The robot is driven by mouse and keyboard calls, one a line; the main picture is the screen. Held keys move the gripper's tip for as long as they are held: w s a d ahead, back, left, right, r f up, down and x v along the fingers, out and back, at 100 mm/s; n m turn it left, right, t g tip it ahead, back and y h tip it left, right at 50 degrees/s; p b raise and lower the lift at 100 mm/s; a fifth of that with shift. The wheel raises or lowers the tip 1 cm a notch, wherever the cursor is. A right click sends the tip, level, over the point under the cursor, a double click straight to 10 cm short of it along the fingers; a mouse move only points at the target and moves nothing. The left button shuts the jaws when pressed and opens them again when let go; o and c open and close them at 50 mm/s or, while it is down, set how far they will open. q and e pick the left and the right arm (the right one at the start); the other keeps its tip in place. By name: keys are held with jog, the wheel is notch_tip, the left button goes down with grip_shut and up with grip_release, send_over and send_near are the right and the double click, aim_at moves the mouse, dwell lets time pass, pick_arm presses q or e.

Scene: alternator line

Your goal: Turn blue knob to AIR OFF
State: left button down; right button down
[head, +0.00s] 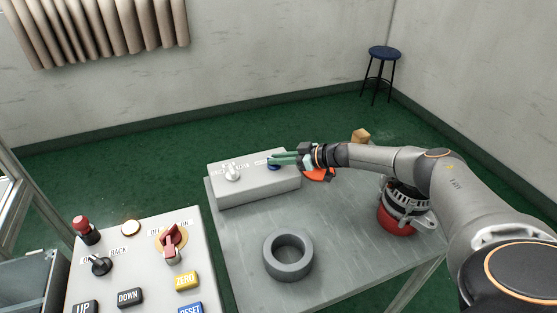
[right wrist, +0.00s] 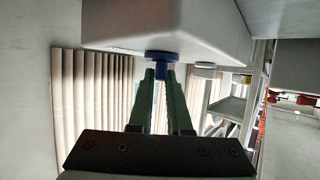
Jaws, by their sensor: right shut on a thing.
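The blue knob (head: 273,166) is on the right part of a light grey control box (head: 252,188) on the table. In the right wrist view the blue knob (right wrist: 161,56) sits between the tips of my green fingers. My right gripper (head: 276,159) comes in from the right and is shut on the knob; it also shows in the right wrist view (right wrist: 160,74). The fingers partly cover the knob and its lettering, so I cannot read its setting. My left gripper is not in view.
A white knob (head: 232,173) is on the same box, left of the blue one. A grey ring (head: 288,279) and a red and silver part (head: 396,216) stand on the table (head: 235,238). A button panel (head: 145,265) is at front left. The table between box and ring is clear.

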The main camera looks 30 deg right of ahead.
jog(key=shift+d+f, duration=0.1)
jog(key=shift+f, duration=0.05)
jog(key=c, duration=0.9)
grip_release()
jog(key=shift+o, duration=0.2)
jog(key=p+v, duration=0.1)
jog(key=v, duration=1.1)
jog(key=shift+s+r, duration=0.15)
jog(key=shift+r, duration=0.1)
